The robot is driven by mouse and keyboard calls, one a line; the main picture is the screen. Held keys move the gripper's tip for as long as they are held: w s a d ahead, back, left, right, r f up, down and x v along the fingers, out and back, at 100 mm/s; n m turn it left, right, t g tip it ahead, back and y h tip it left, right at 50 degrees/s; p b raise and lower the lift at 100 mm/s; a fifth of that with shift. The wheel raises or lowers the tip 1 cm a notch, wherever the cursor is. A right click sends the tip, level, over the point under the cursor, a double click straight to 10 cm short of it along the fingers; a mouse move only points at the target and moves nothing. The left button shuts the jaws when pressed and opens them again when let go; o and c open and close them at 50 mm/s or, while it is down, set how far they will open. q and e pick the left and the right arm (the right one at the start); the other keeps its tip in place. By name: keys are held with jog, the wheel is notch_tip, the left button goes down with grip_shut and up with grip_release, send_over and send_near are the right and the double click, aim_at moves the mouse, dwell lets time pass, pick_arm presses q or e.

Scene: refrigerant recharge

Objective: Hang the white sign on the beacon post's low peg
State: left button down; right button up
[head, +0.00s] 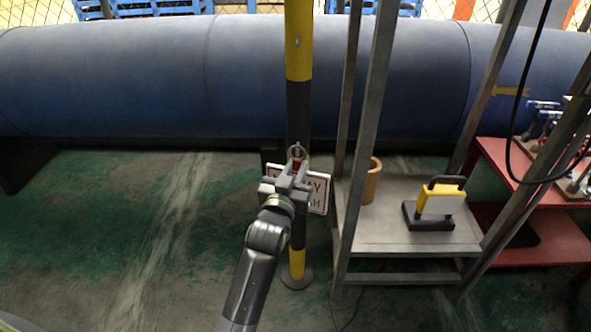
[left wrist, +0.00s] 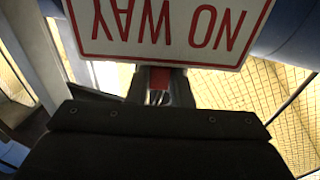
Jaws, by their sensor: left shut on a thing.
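The white sign (head: 319,192) with red lettering hangs just in front of the yellow and black beacon post (head: 299,105). My left gripper (head: 292,172) is shut on the sign's red tab and covers much of the sign in the head view. A ring (head: 297,151) shows just above the gripper, in front of the post. Whether it is around the low peg cannot be told, as the peg is not clearly visible. In the left wrist view, the sign (left wrist: 170,30) appears upside down with "NO WAY" on it, and the red tab (left wrist: 181,92) is below it. My right gripper is not in view.
A grey metal rack (head: 400,232) stands right of the post, holding a yellow work lamp (head: 440,200) and a tan cylinder (head: 371,182). A large blue tank (head: 130,80) lies behind. A red cart (head: 540,190) stands far right. The floor at left is clear.

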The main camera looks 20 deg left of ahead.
pick_arm(q)
jog(key=shift+w+f, duration=0.1)
jog(key=shift+w, duration=0.05)
jog(key=shift+p, duration=0.35)
dwell(0.8)
jog(key=c, duration=1.2)
grip_release()
